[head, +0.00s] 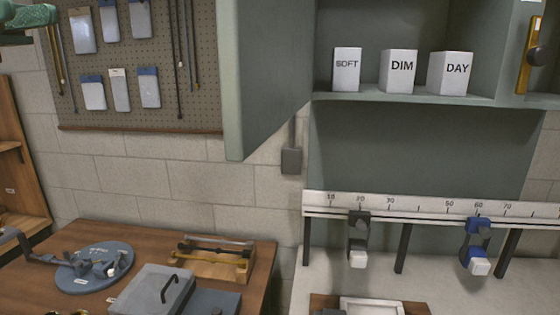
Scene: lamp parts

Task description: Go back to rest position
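A dark grey jointed arm comes in from the left edge and ends over a round blue-grey disc (112,279) on the wooden table. Its end, which seems to be my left gripper (82,266), is small and lies among grey and white pieces on the disc. I cannot make out its fingers, whether they are apart, or whether anything is between them. My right gripper is not in view.
A grey lidded box (150,291) and a wooden rack with rods (215,262) stand on the table. Right, a numbered rail (430,208) carries two clamps. Above, a shelf (410,95) holds SOFT, DIM and DAY boxes. A green object (28,16) hangs top left.

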